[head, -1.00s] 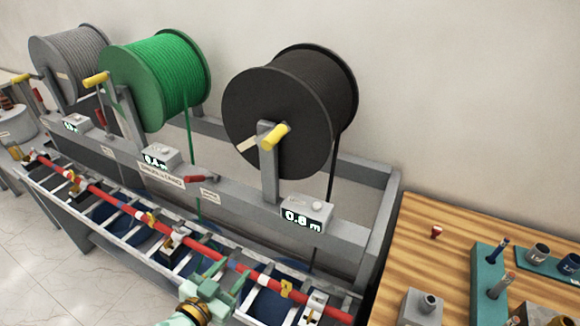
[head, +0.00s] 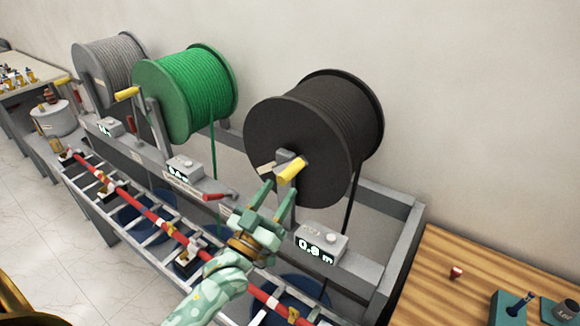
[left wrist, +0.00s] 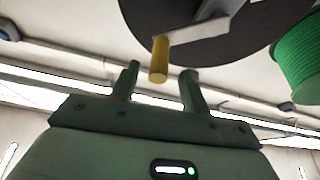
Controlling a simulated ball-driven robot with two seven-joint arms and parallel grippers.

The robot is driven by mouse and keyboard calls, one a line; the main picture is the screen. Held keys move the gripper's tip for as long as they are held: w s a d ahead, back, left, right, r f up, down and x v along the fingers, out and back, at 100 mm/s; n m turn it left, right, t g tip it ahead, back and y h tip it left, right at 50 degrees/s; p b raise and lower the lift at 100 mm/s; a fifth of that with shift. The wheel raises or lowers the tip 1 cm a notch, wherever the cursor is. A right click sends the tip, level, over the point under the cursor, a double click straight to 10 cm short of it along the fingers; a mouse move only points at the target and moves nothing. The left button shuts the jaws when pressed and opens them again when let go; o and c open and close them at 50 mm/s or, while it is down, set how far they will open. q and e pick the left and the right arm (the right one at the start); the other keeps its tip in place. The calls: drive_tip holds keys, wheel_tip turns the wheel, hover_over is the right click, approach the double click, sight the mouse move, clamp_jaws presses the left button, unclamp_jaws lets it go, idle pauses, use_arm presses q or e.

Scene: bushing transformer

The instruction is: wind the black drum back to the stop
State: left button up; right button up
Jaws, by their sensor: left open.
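The black drum (head: 300,150) is wound with dark cable and hangs above the frame at the right. Its crank has a yellow handle (head: 291,172) near the hub. The counter box (head: 318,248) below reads about 0.8 m. My left gripper (head: 277,192) is open and empty, just below the handle. In the left wrist view the yellow handle (left wrist: 159,62) appears between the two open fingers (left wrist: 159,84), near their tips; I cannot tell whether they touch. The black drum (left wrist: 190,20) fills the top there. My right gripper is not in view.
A green drum (head: 180,100) and a grey drum (head: 105,70) stand to the left, with their own cranks. A red bar (head: 140,205) runs along the rail in front. A wooden table (head: 450,285) holds parts at the right.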

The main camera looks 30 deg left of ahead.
sight(286, 178)
use_arm(q)
drive_tip(key=p+x, duration=0.1)
drive_tip(key=x, duration=0.3)
drive_tip(key=shift+w+r, duration=0.25)
drive_tip(key=shift+r, duration=0.05)
drive_tip(key=shift+w+r, duration=0.1)
drive_tip(key=shift+w, duration=0.55)
drive_tip(key=shift+s, duration=0.1)
clamp_jaws()
